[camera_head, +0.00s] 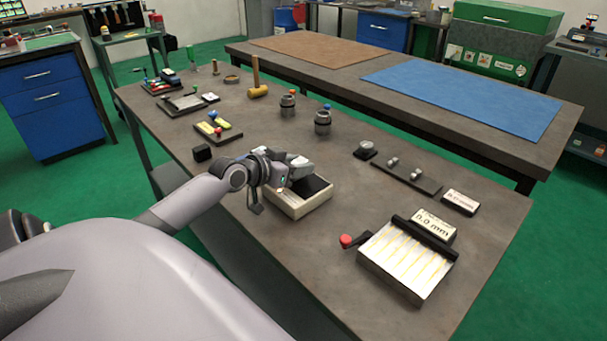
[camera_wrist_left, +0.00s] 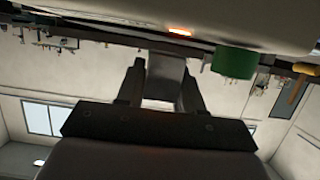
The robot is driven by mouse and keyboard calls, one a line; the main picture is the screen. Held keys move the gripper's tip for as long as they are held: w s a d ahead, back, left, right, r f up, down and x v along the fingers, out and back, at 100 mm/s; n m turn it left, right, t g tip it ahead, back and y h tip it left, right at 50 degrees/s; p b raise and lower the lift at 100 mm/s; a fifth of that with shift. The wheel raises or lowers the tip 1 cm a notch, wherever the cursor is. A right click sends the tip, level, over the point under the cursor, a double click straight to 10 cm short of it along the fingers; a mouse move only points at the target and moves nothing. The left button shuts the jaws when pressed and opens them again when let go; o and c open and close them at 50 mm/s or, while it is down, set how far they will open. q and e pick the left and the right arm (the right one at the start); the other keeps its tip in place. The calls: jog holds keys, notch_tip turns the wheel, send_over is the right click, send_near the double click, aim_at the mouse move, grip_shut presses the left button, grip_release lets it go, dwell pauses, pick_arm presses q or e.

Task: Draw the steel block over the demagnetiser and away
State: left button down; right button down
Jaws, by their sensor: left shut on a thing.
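The likely demagnetiser is a cream box (camera_head: 297,210) with a dark top, standing on the near bench. My left gripper (camera_head: 298,170) is at this box, over its far left part in the picture; I cannot tell whether it touches. In the left wrist view the gripper (camera_wrist_left: 161,88) is shut on a grey block, the steel block (camera_wrist_left: 167,72), held between its two dark fingers. In the head view the hand mostly hides the block. A pale surface with a lit orange-red lamp (camera_wrist_left: 180,31) fills the top of the wrist view. My right gripper is not in view.
A black cube (camera_head: 202,152) lies left of the box. Two dark cylinders (camera_head: 322,122) (camera_head: 287,105) and a mallet (camera_head: 257,88) stand behind. Bare bench lies between the box and the tray.

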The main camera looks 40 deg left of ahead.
pick_arm(q)
jog(key=shift+w+a+f+b, duration=0.1)
jog(key=shift+a+b, duration=1.05)
jog(key=shift+a, duration=0.1)
jog(key=shift+w+a+b, duration=0.1)
jog(key=shift+a+b, duration=0.75)
jog(key=shift+a, duration=0.05)
jog(key=shift+r, duration=0.25)
